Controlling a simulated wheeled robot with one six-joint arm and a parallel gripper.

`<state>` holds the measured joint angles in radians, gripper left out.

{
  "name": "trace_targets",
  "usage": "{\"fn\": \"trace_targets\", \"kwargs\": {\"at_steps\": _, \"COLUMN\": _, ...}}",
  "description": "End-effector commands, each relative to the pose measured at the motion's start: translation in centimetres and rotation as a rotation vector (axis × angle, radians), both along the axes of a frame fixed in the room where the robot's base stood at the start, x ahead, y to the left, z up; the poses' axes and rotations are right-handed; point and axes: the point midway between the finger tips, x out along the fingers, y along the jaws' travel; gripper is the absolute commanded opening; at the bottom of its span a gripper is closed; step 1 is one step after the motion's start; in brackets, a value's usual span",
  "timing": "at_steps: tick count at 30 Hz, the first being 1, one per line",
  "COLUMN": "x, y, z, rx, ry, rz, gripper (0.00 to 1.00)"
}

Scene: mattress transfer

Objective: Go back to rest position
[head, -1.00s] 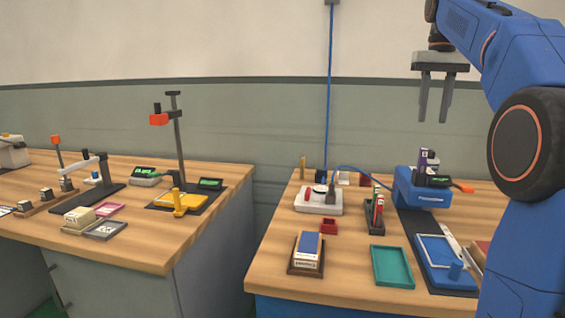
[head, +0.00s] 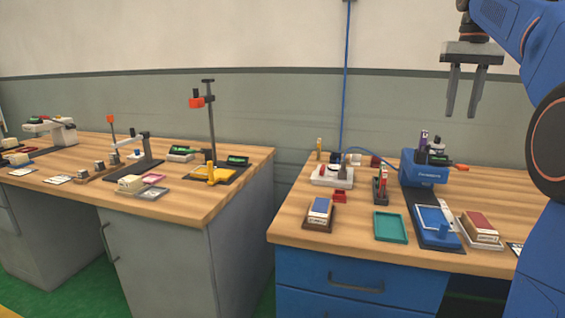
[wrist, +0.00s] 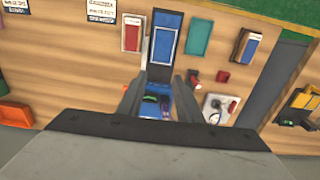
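My gripper (head: 465,90) hangs fingers-down in the upper right of the head view, well above the right table (head: 300,228). Its two grey fingers stand apart with nothing between them. In the wrist view my gripper (wrist: 160,88) also looks open and empty, with the table far below. My blue arm runs down the right edge of the head view.
The right table holds a blue device (head: 422,172), a green tray (head: 390,228), a block stack with a blue top (head: 320,208) and one with a red top (head: 482,226). A gap separates it from the left table (head: 195,210), which carries several instruments.

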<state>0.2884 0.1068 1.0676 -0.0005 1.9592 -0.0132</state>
Motion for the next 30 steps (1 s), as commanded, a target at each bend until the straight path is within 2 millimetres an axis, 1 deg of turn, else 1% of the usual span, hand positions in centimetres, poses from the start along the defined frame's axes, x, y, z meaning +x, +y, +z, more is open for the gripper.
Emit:
{"fn": "trace_targets", "kwargs": {"at_steps": 11, "x": -1.9, "y": 2.0, "z": -1.6, "rx": -0.009, "ry": -0.033, "rz": 0.025, "gripper": 0.32}}
{"fn": "trace_targets", "kwargs": {"at_steps": 17, "x": -4.0, "y": 3.7, "z": -3.3, "rx": -0.017, "ry": -0.064, "rz": 0.048, "gripper": 0.32}}
{"fn": "trace_targets", "kwargs": {"at_steps": 20, "x": -5.6, "y": 5.0, "z": -4.8, "rx": -0.023, "ry": -0.087, "rz": 0.064, "gripper": 0.32}}
{"fn": "trace_targets", "kwargs": {"at_steps": 23, "x": -7.6, "y": 6.4, "z": -6.8, "rx": -0.029, "ry": -0.115, "rz": 0.084, "gripper": 0.32}}
{"fn": "trace_targets", "kwargs": {"at_steps": 29, "x": -11.7, "y": 8.9, "z": -11.5, "rx": -0.039, "ry": -0.171, "rz": 0.123, "gripper": 0.32}}
{"fn": "trace_targets", "kwargs": {"at_steps": 30, "x": -12.5, "y": 9.4, "z": -12.5, "rx": -0.041, "ry": -0.183, "rz": 0.130, "gripper": 0.32}}
